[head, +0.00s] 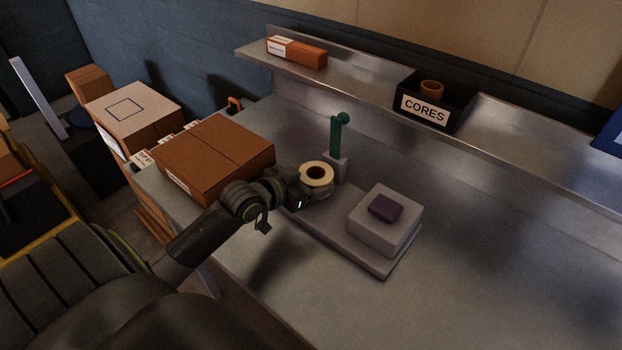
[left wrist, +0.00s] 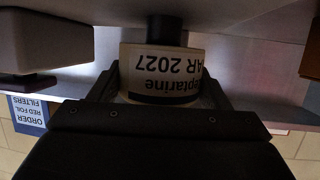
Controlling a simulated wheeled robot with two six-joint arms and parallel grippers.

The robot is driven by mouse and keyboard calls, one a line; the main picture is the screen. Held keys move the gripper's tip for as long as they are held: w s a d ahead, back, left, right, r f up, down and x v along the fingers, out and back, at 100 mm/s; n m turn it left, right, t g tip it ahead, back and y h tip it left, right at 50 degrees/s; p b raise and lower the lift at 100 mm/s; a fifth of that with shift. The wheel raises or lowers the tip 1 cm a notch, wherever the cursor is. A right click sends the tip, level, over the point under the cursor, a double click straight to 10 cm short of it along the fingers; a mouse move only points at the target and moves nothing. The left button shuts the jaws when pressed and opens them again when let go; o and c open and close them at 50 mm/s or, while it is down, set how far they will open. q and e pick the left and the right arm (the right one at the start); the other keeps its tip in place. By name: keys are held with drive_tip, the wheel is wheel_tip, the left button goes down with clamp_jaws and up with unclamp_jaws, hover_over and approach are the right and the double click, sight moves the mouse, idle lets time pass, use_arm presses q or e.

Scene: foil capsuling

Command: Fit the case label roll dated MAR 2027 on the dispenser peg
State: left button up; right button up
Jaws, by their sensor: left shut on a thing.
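My left gripper (head: 300,188) is shut on a cream label roll (head: 317,168) with a brown core, hole facing up in the head view. In the left wrist view the roll (left wrist: 165,75) reads "MAR 2027", upside down, between the gripper's fingers (left wrist: 165,95). The roll is over the grey dispenser plate (head: 345,238), beside the green post (head: 336,138). In the left wrist view a dark cylinder (left wrist: 167,30), perhaps the peg, stands between roll and plate; I cannot tell whether it enters the core. My right gripper is not in view.
A grey block (head: 372,232) with a purple pad (head: 386,207) stands on the plate. A brown carton (head: 215,155) is close to my left arm. A black CORES bin (head: 432,120) and an orange box (head: 296,52) are on the shelf. The front right of the bench is clear.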

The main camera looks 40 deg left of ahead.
use_arm(q)
drive_tip(key=shift+f+b, duration=0.9)
drive_tip(key=shift+f, duration=0.3)
drive_tip(key=o, duration=1.2)
drive_tip(key=shift+c, duration=0.2)
drive_tip(key=p+v, duration=0.1)
drive_tip(key=v, duration=0.7)
drive_tip(key=shift+s+a+r, duration=0.1)
drive_tip(key=shift+s, duration=0.25)
drive_tip(key=p+v, duration=0.4)
drive_tip(key=v, duration=0.4)
drive_tip(key=shift+s+p, duration=0.35)
